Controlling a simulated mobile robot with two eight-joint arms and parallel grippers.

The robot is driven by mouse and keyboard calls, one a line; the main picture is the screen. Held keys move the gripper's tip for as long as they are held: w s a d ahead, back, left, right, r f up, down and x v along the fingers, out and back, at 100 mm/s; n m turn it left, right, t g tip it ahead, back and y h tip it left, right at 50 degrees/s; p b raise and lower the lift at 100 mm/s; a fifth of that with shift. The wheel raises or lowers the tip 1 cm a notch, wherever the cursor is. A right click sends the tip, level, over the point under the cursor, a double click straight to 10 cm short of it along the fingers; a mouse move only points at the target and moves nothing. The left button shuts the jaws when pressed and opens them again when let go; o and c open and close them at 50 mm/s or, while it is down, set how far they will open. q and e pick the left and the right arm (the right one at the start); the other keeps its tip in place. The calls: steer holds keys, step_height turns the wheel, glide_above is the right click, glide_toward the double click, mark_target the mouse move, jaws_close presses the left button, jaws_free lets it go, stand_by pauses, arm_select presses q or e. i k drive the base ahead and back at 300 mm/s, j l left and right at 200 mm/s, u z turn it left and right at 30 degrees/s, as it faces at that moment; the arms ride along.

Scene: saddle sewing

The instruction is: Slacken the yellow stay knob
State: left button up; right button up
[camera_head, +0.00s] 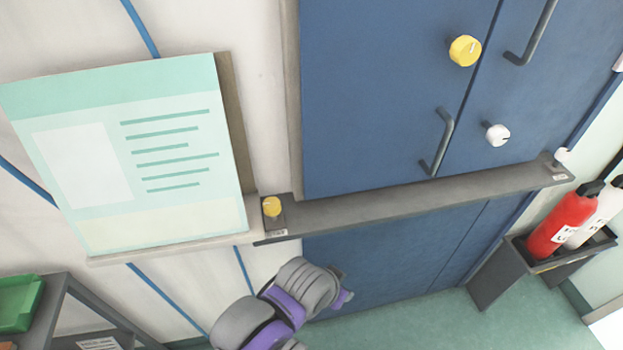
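Two yellow knobs show. A small yellow knob (272,206) sits on a labelled bracket at the left end of the grey rail (400,203); the label is too small to read surely. A larger yellow knob (465,50) with a pale pointer mark sits on the upper blue cabinet door. I cannot tell from the picture alone which is the stay knob. A grey and purple arm of mine rises from the bottom, left of centre, below the rail and apart from both knobs. No gripper fingers show.
A white knob (497,134) and dark handles (437,143) stick out from the cabinet doors. Another white knob (562,155) is at the rail's right end. A green poster board (170,150) stands left. A red extinguisher (562,224) stands right. A green bin (18,302) is lower left.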

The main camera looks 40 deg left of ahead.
mark_target(271, 205)
steer(key=k+l+u, duration=0.1)
steer(key=u, duration=1.65)
